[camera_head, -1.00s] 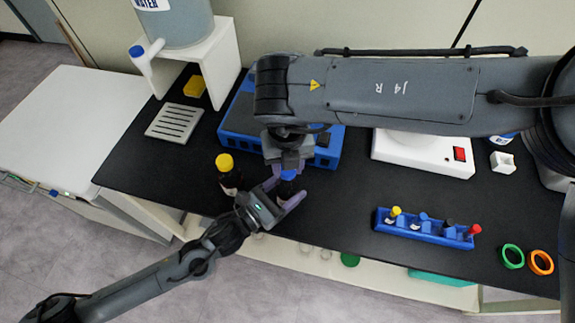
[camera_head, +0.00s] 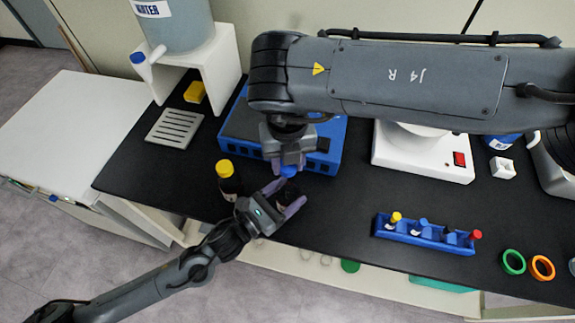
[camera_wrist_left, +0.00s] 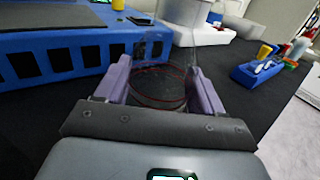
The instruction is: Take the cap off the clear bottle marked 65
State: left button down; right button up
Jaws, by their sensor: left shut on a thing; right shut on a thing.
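The clear bottle (camera_wrist_left: 158,88) stands between the two purple fingers of my left gripper (camera_wrist_left: 160,84) in the left wrist view; thin red lines show on it. I cannot read a 65 on it. In the head view, my left gripper (camera_head: 285,197) is shut on the bottle low in front of the blue box. My right gripper (camera_head: 288,167) is just above and shut on a blue cap (camera_head: 289,171). The cap appears slightly higher above my left fingers, but whether it still touches the bottle's neck is hidden.
A dark bottle with a yellow cap (camera_head: 225,169) stands close left of my left gripper. A blue box (camera_head: 322,150) is behind. A blue rack (camera_head: 432,236) with small capped vials and green (camera_head: 513,262) and orange (camera_head: 541,267) rings lie to the right.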

pick_arm(q)
jog(key=shift+c, duration=0.2)
grip_release()
